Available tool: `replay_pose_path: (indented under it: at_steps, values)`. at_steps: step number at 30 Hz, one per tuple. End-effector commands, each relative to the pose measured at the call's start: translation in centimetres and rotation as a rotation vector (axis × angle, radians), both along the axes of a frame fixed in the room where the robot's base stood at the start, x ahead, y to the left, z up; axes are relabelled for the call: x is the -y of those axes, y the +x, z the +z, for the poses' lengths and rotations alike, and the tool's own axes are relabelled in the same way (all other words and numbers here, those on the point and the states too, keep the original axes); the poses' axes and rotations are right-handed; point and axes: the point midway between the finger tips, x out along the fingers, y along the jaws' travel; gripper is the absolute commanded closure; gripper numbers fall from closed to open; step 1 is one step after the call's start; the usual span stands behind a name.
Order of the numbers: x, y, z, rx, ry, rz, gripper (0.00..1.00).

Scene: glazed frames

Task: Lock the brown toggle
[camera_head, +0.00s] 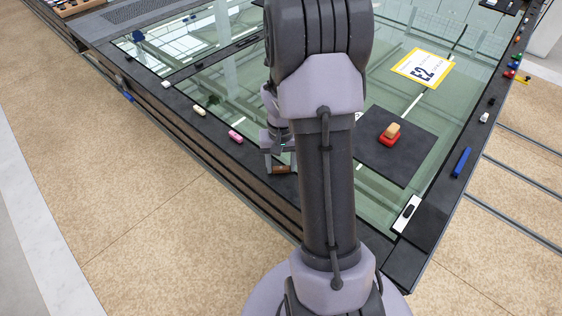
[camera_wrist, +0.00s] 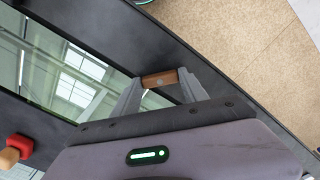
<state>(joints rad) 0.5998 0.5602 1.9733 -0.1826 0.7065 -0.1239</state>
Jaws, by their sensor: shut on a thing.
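The brown toggle (camera_head: 281,170) is a small block on the dark front frame of the glazed table, just left of my arm in the head view. My gripper (camera_head: 280,168) is over it with a finger at each end. In the wrist view the brown toggle (camera_wrist: 160,79) spans between the two fingertips of my gripper (camera_wrist: 161,82), close against both. My gripper is shut on it. The toggle's base and its lock position cannot be made out.
Along the same frame edge sit a pink toggle (camera_head: 235,136) and a cream one (camera_head: 199,110). A red block with a tan top (camera_head: 390,134) stands on a dark panel (camera_head: 410,165). A yellow-edged price sign (camera_head: 422,68) lies on the glass. A blue toggle (camera_head: 461,161) is on the right edge.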

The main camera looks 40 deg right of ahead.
Motion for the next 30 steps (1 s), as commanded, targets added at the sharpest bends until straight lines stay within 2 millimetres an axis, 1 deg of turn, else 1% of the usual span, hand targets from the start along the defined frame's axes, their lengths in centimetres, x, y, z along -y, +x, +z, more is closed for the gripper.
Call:
replay_pose_path:
  at_steps: [9, 18, 24, 30]
  values:
    - [0.01, 0.04, 0.22, 0.001, 0.000, 0.295, 0.90]
    - [0.03, 0.05, 0.19, 0.002, -0.001, 0.544, 0.90]
    - [0.03, 0.05, 0.16, 0.002, -0.001, 0.661, 0.90]
    - [0.05, 0.06, 0.11, 0.001, -0.002, 0.733, 0.90]
